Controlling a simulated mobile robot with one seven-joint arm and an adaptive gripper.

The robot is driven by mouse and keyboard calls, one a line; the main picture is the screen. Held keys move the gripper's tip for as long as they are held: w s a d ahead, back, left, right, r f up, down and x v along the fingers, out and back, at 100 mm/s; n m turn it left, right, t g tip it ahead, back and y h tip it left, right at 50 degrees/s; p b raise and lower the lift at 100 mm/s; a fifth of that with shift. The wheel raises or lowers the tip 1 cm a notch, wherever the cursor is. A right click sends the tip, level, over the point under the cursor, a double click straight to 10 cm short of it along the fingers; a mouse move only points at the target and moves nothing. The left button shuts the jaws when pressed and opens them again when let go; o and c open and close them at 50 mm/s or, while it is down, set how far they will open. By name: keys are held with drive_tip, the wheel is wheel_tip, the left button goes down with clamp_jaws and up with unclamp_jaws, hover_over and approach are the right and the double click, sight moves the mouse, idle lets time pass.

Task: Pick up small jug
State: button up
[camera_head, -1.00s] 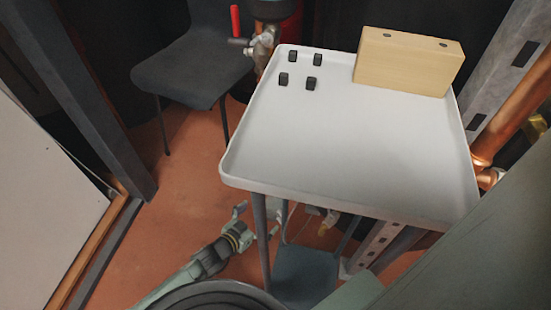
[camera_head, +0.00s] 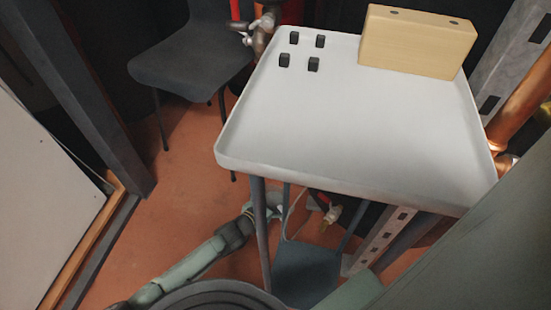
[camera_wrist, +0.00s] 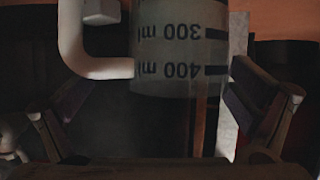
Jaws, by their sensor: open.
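The small jug (camera_wrist: 182,45) fills the upper middle of the wrist view. It is pale and translucent, with dark 300 ml and 400 ml marks that appear upside down and a white handle (camera_wrist: 88,62) on its left. My gripper (camera_wrist: 163,92) is open, with one finger at each side of the picture. The jug's marked end is between or just beyond the fingertips; I see no clear contact. In the head view my gripper (camera_head: 265,208) is low beside the table's front leg and partly hidden. The jug cannot be made out there.
A white-topped table (camera_head: 345,130) stands above and beside my arm, bearing several small black cubes (camera_head: 285,60) and a wooden block (camera_head: 417,42). Its legs are close to my gripper. A dark chair (camera_head: 190,65) stands behind left. Open reddish floor (camera_head: 180,180) lies left.

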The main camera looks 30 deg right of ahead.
drive_tip(key=c, duration=2.2)
drive_tip(key=shift+r, duration=0.15)
drive_tip(key=shift+r+p, duration=1.75)
drive_tip(key=shift+r, duration=2.75)
drive_tip(key=w+a+r+n+t+y, duration=0.1)
drive_tip(key=w+a+r, duration=0.1)
drive_tip(key=w+a, duration=0.35)
drive_tip(key=w+a+r+n+t, duration=0.1)
drive_tip(key=w+a+r, duration=0.15)
drive_tip(key=a, duration=0.55)
drive_tip(key=w+a+n+t+y, duration=0.1)
drive_tip(key=a+t, duration=0.1)
drive_tip(key=a, duration=1.4)
drive_tip(key=shift+w+a+f+n, duration=0.2)
drive_tip(key=shift+a+f+n, duration=0.1)
drive_tip(key=shift+f+n, duration=0.1)
